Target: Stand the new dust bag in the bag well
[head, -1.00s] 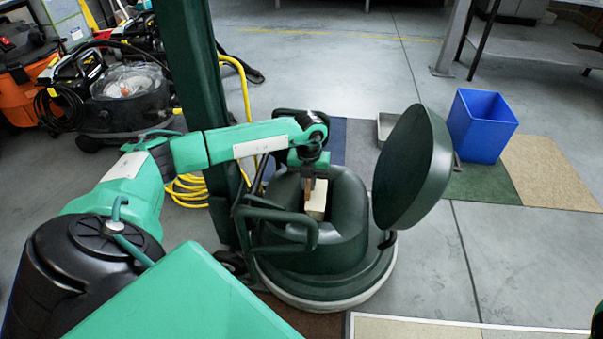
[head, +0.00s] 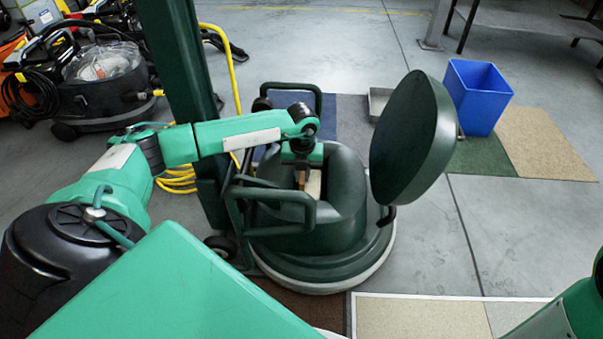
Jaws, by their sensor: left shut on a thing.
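The dark green floor machine (head: 345,225) stands at the centre with its round lid (head: 413,135) swung open to the right. The bag well is the opening in its top. My left gripper (head: 302,180) points down into this opening, shut on the cream dust bag (head: 315,184). Only the bag's upper part shows; the machine's front rim hides its lower part, so I cannot tell whether it touches the bottom. The bag looks roughly upright. My right gripper is out of view; only part of my right arm shows at the lower right.
The machine's handle frame (head: 268,196) stands close to my left wrist, and its thick post rises at the left. A blue bin (head: 475,97) and a grey tray (head: 380,103) are behind the lid. Carpet mats lie around. A yellow cable (head: 178,178) lies at the left.

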